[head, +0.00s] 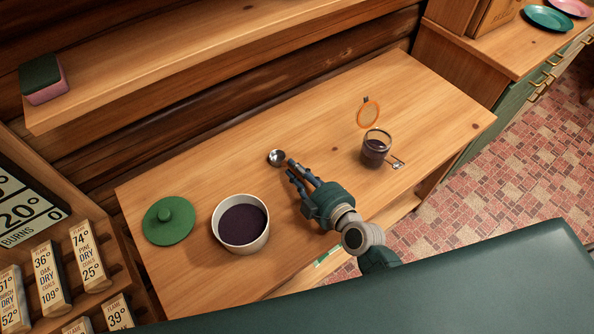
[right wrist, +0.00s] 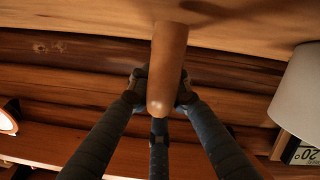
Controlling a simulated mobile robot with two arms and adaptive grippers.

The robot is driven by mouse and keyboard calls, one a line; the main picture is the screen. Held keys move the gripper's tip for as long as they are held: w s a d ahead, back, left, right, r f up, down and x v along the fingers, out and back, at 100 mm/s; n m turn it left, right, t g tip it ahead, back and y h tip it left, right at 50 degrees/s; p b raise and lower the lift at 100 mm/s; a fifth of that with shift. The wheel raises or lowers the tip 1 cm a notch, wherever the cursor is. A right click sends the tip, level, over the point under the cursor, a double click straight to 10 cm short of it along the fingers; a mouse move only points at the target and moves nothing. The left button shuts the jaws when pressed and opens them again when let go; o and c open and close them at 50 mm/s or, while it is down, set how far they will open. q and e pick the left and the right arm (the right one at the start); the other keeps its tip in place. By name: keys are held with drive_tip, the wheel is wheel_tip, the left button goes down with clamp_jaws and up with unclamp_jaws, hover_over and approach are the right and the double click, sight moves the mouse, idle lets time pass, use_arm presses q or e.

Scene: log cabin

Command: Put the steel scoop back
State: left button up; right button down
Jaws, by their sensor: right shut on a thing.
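The steel scoop (head: 276,157) is at the middle of the wooden counter in the head view, its round bowl pointing away from my right gripper. My right gripper (head: 294,171) reaches in from the lower right and is shut on the scoop's handle. In the right wrist view a brown rounded handle (right wrist: 167,70) lies between the fingers; the scoop's bowl does not show there. The white tub (head: 265,240) of dark contents stands open left of the gripper. My left gripper is out of view.
A round green lid (head: 168,221) lies left of the tub. A wooden shelf (head: 190,62) runs above the counter's back, with a green-and-pink sponge (head: 42,80) on it. A rack of labelled blocks (head: 50,277) stands at left. The counter's right end is clear.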

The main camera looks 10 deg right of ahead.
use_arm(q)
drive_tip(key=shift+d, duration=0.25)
use_arm(e)
drive_tip(key=shift+f, duration=0.1)
drive_tip(key=c, duration=1.6)
unclamp_jaws()
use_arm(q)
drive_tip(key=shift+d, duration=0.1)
use_arm(e)
drive_tip(key=b+v, duration=0.1)
drive_tip(key=v, duration=1)
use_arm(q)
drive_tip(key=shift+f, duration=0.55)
use_arm(e)
drive_tip(key=shift+s+d+r, duration=0.2)
drive_tip(key=shift+s+r, duration=0.15)
drive_tip(key=shift+s, duration=0.1)
drive_tip(key=shift+s+f, duration=0.1)
